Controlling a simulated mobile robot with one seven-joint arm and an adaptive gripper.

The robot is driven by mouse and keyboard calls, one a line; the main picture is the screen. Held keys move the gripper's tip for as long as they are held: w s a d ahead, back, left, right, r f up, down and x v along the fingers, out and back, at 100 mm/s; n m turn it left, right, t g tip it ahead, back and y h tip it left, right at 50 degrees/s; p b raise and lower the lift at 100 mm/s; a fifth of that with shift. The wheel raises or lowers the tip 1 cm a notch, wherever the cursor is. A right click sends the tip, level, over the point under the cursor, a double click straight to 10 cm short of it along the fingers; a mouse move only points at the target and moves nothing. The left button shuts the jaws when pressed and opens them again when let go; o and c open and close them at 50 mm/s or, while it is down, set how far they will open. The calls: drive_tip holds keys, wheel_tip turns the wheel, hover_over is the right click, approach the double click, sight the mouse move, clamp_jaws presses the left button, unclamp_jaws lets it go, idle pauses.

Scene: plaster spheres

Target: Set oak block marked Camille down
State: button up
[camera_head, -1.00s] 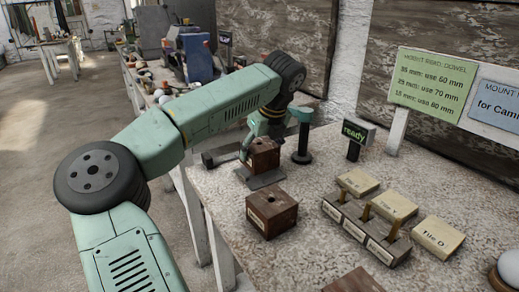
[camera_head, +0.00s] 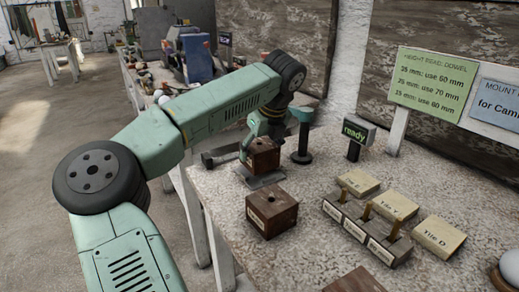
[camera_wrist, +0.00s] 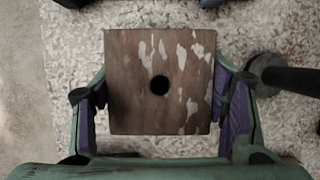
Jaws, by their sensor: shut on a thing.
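A brown wooden block (camera_head: 264,158) with pale worn patches is held in my gripper (camera_head: 262,148). Any name on it is too small to read. In the wrist view this block (camera_wrist: 160,50) shows a square top with a dark round hole, between the purple finger pads of my gripper (camera_wrist: 160,98). The block is over a grey plate (camera_head: 268,181) on the table; I cannot tell whether it touches it. A second brown block (camera_head: 272,215), with a hole in its top and a pale label, stands in front, apart from my gripper.
A green-headed dark post (camera_head: 302,145) stands close right of the held block. A small "ready" display (camera_head: 357,136) is behind. Tile holders (camera_head: 368,232) and a tile marked D (camera_head: 438,235) are at right. Bare table (camera_head: 320,255) lies between the front block and holders.

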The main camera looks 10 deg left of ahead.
drive_tip(key=shift+f+b, duration=1.35)
drive_tip(key=shift+f, duration=0.05)
drive_tip(key=o, duration=1.5)
drive_tip(key=shift+r, duration=0.15)
drive_tip(key=shift+r+p, duration=1.05)
drive_tip(key=shift+r, duration=0.85)
